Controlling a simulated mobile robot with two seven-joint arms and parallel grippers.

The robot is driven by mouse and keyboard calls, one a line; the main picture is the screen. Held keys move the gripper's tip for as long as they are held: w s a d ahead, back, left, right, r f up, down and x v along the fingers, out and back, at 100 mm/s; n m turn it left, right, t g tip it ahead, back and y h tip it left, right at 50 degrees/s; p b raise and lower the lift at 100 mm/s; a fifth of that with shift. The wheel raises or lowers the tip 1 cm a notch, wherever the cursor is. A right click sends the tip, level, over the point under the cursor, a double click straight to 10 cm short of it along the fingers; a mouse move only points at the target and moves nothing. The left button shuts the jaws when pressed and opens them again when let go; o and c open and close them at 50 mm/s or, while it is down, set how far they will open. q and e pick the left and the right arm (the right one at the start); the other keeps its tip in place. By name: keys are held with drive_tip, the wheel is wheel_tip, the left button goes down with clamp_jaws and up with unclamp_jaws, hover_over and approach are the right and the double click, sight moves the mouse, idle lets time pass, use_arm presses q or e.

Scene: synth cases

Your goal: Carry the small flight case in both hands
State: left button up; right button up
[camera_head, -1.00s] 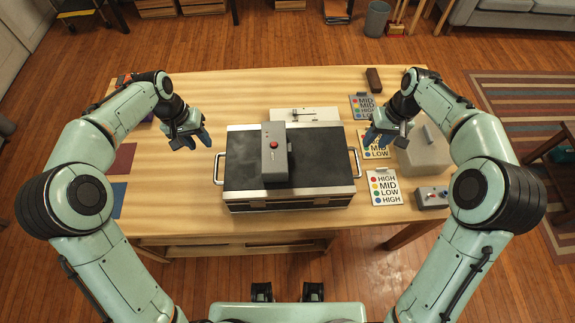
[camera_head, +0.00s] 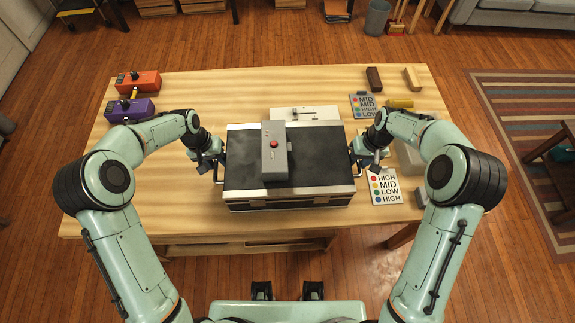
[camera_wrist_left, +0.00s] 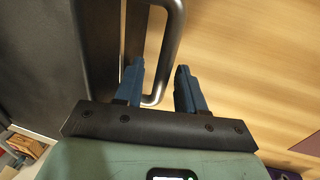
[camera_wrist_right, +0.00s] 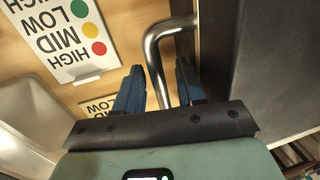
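The small flight case (camera_head: 245,150), black with silver edges, lies flat on the wooden table (camera_head: 180,95). A grey box with a red button (camera_head: 275,165) rests on its lid. My left gripper (camera_head: 216,164) is at the case's left handle. In the left wrist view the handle bar (camera_wrist_left: 172,45) runs between the two blue fingers (camera_wrist_left: 160,85), which stand apart. My right gripper (camera_head: 366,160) is at the right handle. In the right wrist view that handle (camera_wrist_right: 152,52) passes between its open fingers (camera_wrist_right: 160,85). Neither gripper looks closed on its bar.
An orange box (camera_head: 138,82) and a purple box (camera_head: 130,110) stand at the table's left. A white device (camera_head: 305,113) lies behind the case. Label cards (camera_head: 385,187), a pale bin (camera_head: 408,155) and small blocks (camera_head: 374,78) are on the right. The front-left table is clear.

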use_arm(q)
clamp_jaws()
use_arm(e)
clamp_jaws()
idle(1.1)
use_arm(q)
drive_tip(key=shift+w+r, duration=0.2)
drive_tip(key=shift+r, duration=0.1)
use_arm(e)
drive_tip(key=shift+w+r, duration=0.2)
drive_tip(key=shift+r, duration=0.1)
